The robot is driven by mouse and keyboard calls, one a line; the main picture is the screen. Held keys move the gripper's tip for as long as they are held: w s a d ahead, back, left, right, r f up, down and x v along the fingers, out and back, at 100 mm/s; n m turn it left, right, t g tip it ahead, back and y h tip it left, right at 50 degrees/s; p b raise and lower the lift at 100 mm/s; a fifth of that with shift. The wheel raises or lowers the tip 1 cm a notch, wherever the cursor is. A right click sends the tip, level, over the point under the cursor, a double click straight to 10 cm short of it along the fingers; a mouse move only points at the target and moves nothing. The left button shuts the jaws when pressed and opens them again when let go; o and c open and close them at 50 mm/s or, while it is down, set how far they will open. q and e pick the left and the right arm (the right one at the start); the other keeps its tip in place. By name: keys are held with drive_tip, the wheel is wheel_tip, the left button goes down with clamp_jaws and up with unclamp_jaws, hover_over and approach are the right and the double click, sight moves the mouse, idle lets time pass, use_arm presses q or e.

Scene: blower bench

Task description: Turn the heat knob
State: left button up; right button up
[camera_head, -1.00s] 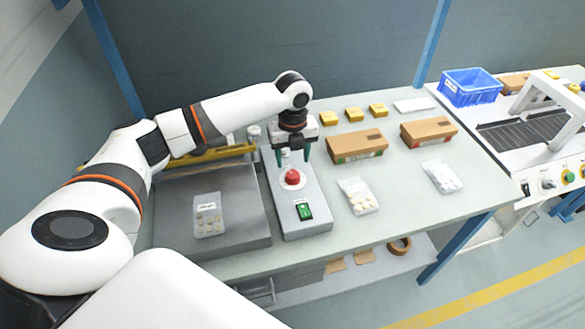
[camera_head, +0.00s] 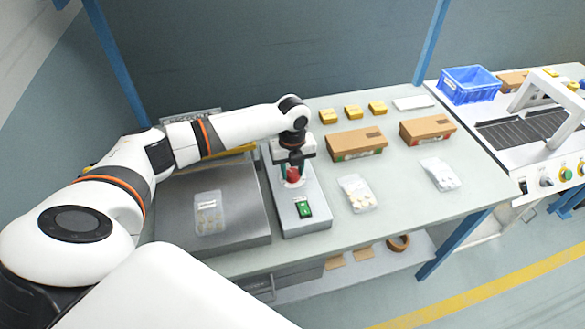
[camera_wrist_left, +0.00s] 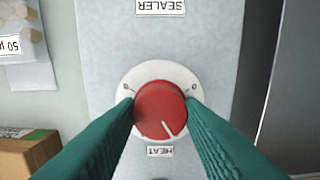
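The red heat knob (camera_wrist_left: 158,108) sits on a white round dial plate (camera_wrist_left: 140,76) on the grey sealer box (camera_head: 281,208). Its white pointer line points to the lower right in the left wrist view. A HEAT label (camera_wrist_left: 160,152) is beside the dial. My left gripper (camera_wrist_left: 160,103) points down at the knob, with one green finger on each side. The fingertips lie close against the knob's sides and appear shut on it. In the head view the knob (camera_head: 293,174) is partly hidden by my left gripper (camera_head: 292,178). My right gripper is not in view.
A green switch (camera_head: 304,209) is at the sealer's front end. A grey plate (camera_head: 240,232) with a clear bag (camera_head: 209,212) lies to the left. Cardboard boxes (camera_head: 356,144) and bags of white pieces (camera_head: 357,193) stand to the right, with clear bench between them.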

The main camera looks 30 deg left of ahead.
use_arm(q)
drive_tip(key=shift+r+m+p, duration=0.1)
drive_tip(key=shift+m+p, duration=0.25)
drive_tip(key=shift+m, duration=0.95)
drive_tip(key=shift+m+p, duration=0.6)
drive_tip(key=shift+m, duration=1)
drive_tip(key=o, duration=1)
